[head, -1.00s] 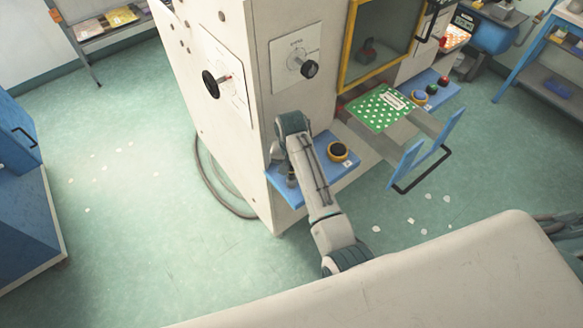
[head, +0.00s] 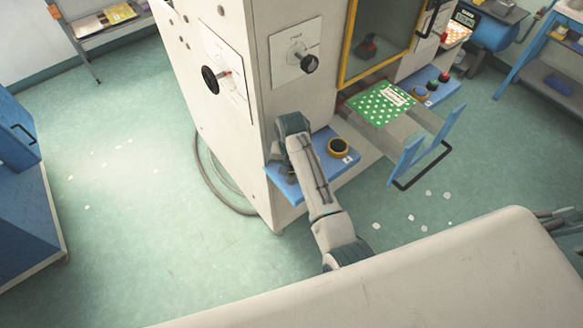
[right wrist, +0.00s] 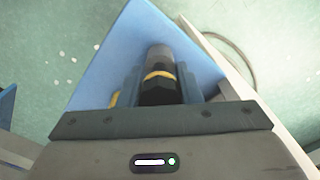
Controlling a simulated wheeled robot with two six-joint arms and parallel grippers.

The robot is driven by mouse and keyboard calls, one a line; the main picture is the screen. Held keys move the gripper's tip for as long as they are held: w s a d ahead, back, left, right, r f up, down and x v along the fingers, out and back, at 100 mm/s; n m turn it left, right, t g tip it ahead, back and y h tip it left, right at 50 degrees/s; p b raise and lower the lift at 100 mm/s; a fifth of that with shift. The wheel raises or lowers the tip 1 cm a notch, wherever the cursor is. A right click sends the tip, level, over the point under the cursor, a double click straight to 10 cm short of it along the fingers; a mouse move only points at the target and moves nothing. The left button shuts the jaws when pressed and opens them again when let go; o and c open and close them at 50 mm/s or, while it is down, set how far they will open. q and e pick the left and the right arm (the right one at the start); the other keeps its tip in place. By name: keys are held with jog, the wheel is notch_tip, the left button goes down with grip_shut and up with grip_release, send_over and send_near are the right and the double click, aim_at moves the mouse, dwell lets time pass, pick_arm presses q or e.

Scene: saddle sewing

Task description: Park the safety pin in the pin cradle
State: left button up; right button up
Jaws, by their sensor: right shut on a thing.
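My right gripper (head: 282,168) is over the left end of the blue shelf (head: 352,163) on the cabinet's front, mostly hidden behind its own wrist in the head view. In the right wrist view its fingers (right wrist: 159,85) are shut on a dark cylindrical piece with a yellow band, which appears to be the safety pin (right wrist: 158,76). The piece is seen from above, against the blue shelf (right wrist: 125,55); whether it touches the shelf cannot be told. I cannot make out the pin cradle clearly. My left gripper is not in view.
A black button with a yellow ring (head: 338,148) sits on the shelf, right of my gripper. Dial plates (head: 296,52) are above. The floor at left is mostly clear.

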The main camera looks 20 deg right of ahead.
jog(key=shift+s+f, duration=0.1)
jog(key=shift+f, duration=0.05)
jog(key=o, duration=1.2)
jog(key=shift+c, duration=0.2)
jog(key=r+b, duration=0.2)
jog(key=r, duration=0.5)
jog(key=shift+w+r+b, duration=0.2)
jog(key=shift+b, duration=0.15)
notch_tip(320, 180, up, 2)
jog(key=shift+p, duration=0.65)
jog(key=shift+r+p, duration=0.4)
jog(key=shift+r, duration=0.25)
jog(key=shift+s, duration=0.1)
